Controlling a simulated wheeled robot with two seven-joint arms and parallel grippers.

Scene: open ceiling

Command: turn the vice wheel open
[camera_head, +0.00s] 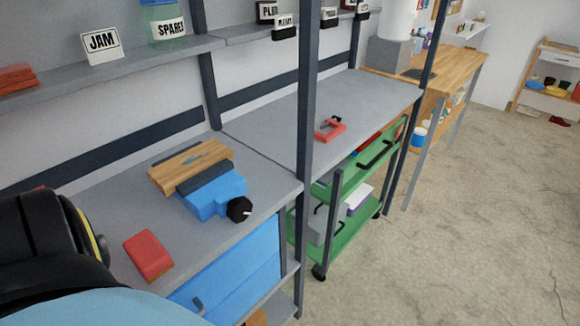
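A blue vice (214,192) sits on the grey workbench at the left. Its black wheel (239,210) is on the end facing the bench's front edge, with a small light handle on it. A wooden board (183,167) with a blue mark lies at the back of the vice, against its dark jaw; I cannot tell how tightly it is held. Part of my own body, dark with a yellow ring, fills the lower left corner, apart from the vice. Neither of my grippers is in view.
A red block (148,255) lies on the bench left of the vice. A dark upright post (306,110) stands right of the vice. A green cart (345,215) is parked under the bench. Labelled signs stand on the shelf (110,68) above. Open concrete floor (460,230) lies to the right.

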